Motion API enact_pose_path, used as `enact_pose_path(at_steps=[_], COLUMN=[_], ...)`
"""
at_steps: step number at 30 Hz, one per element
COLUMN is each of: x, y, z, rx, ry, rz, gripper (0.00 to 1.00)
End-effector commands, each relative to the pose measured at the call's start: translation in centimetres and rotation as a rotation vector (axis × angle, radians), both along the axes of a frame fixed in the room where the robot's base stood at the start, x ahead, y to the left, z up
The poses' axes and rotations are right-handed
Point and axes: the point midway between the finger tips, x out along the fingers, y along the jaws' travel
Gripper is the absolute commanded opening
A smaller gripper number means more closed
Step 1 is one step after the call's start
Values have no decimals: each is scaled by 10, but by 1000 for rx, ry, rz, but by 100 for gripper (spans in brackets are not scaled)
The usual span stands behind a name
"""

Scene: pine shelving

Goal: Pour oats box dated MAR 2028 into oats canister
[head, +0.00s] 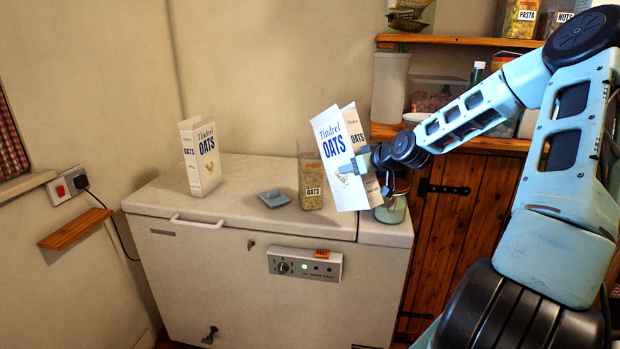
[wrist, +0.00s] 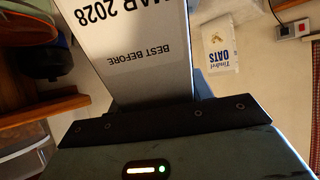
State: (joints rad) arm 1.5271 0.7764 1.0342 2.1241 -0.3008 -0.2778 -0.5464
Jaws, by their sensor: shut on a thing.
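My gripper (head: 364,165) is shut on a white Tindrel oats box (head: 333,150), held tilted above the right end of the white chest freezer. In the wrist view the held box (wrist: 130,45) shows "BEST BEFORE" and "MAR 2028". The clear oats canister (head: 311,185) stands upright on the freezer, just left of the held box, with oats inside and no lid seen on it. A grey lid (head: 273,198) lies left of it. A second oats box (head: 201,160) stands upright further left; it also shows in the wrist view (wrist: 219,45). Its date is not seen.
The chest freezer top (head: 240,225) is clear in front of the canister. A jar (head: 392,208) stands at the right end, partly behind the held box. Pine shelves (head: 460,41) with containers, including pasta (head: 521,18), are at the back right.

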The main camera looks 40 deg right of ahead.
Motion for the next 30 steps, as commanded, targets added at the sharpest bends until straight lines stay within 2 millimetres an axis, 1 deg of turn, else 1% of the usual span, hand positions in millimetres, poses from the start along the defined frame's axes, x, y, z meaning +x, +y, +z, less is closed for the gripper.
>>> enact_pose_path(at_steps=[9,30], x=[-1,-4], y=[-1,0], z=[3,3], rx=[0,2], ry=[18,52], rz=[0,0], gripper=[15,15])
